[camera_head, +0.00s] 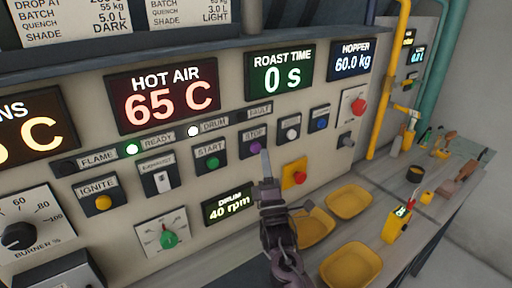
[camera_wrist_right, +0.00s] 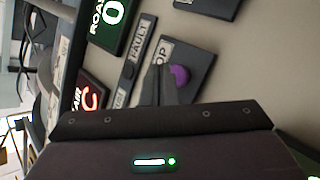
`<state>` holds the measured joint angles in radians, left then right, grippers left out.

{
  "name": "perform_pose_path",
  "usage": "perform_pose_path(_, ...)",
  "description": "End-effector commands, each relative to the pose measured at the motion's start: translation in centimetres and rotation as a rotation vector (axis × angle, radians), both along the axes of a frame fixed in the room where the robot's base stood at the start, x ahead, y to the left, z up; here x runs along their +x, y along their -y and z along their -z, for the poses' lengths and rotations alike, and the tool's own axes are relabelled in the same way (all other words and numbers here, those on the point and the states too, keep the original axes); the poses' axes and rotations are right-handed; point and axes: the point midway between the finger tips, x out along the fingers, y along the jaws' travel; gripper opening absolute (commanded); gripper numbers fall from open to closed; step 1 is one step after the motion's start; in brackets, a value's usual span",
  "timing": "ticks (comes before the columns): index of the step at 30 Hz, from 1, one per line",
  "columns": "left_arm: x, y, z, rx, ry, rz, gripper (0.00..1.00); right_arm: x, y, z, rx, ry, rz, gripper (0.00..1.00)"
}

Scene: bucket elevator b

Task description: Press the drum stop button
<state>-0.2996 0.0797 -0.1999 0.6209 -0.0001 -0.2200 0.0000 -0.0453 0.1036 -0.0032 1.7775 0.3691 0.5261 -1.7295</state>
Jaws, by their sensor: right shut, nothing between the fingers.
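The drum stop button is a purple round button (camera_head: 255,147) on a dark plate labelled STOP, on the beige control panel. It also shows in the right wrist view (camera_wrist_right: 181,75), just right of the fingertips and partly covered by them. My right gripper (camera_head: 265,153) is shut with nothing in it, its fingertips pointing at the panel right by the purple button. I cannot tell whether the tips touch it. The drum display (camera_head: 229,207) reads 40 rpm, and the white DRUM lamp (camera_head: 193,131) is lit. My left gripper is not in view.
A green START button (camera_head: 212,162) sits left of STOP, white (camera_head: 292,133) and blue (camera_head: 322,123) buttons to the right. A red button on a yellow plate (camera_head: 296,174) is lower right. Yellow trays (camera_head: 349,201) and tools lie on the bench below.

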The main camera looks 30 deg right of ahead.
Motion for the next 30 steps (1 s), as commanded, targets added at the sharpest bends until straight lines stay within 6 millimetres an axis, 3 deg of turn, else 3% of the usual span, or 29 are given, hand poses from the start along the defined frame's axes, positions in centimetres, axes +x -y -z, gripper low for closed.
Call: perform_pose_path(30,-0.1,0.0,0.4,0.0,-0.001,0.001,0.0,1.3,-0.1,0.0,0.0,0.001,0.0,0.0)
